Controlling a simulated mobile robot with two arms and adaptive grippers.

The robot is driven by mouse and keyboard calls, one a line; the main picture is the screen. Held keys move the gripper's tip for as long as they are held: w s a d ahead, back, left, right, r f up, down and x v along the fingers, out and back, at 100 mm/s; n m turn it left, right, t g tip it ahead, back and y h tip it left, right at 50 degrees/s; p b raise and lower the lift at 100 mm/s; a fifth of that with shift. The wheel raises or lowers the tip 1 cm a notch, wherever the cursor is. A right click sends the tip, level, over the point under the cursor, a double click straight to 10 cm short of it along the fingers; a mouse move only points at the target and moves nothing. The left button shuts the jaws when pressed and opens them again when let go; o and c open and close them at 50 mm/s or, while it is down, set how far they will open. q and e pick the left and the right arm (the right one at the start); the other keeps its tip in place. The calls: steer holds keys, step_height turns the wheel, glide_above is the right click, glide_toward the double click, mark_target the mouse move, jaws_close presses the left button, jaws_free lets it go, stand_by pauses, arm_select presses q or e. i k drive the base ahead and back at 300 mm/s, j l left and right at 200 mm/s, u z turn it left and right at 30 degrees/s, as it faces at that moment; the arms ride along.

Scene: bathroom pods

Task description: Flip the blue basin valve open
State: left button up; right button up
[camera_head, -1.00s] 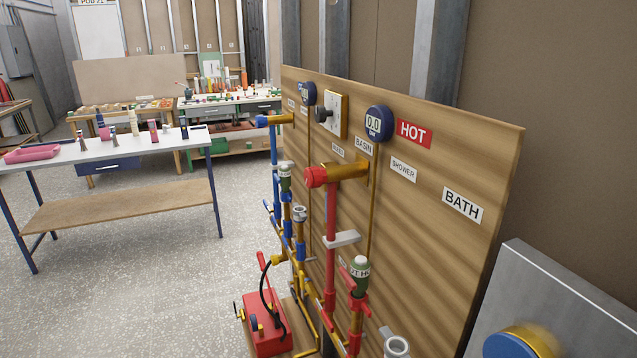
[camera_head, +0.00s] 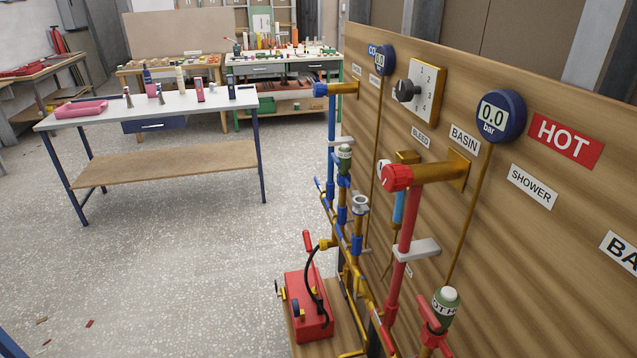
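The wooden plumbing board (camera_head: 560,235) fills the right side, seen at a steep angle. The blue cold pipe (camera_head: 332,150) runs down in front of its far part, with a blue-capped brass fitting (camera_head: 320,89) at the top. Small blue pieces, which look like valve levers (camera_head: 321,186), sit low on this pipework; they are too small to tell which is the basin valve or how it is turned. A BASIN label (camera_head: 465,139) is on the board. Neither of my grippers is in view.
The red hot pipe (camera_head: 407,235) with its red knob (camera_head: 396,177) stands nearer and partly covers the pipework. A red pump box (camera_head: 308,306) is on a low wooden platform. A white table (camera_head: 190,104) stands at the left. The floor (camera_head: 190,265) between is clear.

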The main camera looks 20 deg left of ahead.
mark_target(316, 180)
steer(key=i+j+u, duration=0.1)
steer(key=u, duration=0.3)
steer(key=i+j+u, duration=0.1)
steer(key=u, duration=0.25)
steer(key=j, duration=0.65)
steer(key=i+j+z, duration=0.1)
steer(key=j, duration=0.3)
steer(key=i+j+z, duration=0.15)
steer(key=j, duration=0.25)
steer(key=i+j+z, duration=0.1)
steer(key=j, duration=0.3)
steer(key=i+j+z, duration=0.1)
steer(key=j, duration=0.35)
steer(key=i+j+z, duration=0.1)
steer(key=i+j, duration=0.25)
steer(key=i+j+z, duration=0.1)
steer(key=i+j, duration=0.25)
steer(key=i+j+z, duration=0.1)
steer(key=i+j, duration=0.2)
steer(key=j, duration=0.2)
steer(key=i+j+z, duration=0.1)
steer(key=i+j, duration=0.2)
steer(key=j, duration=0.15)
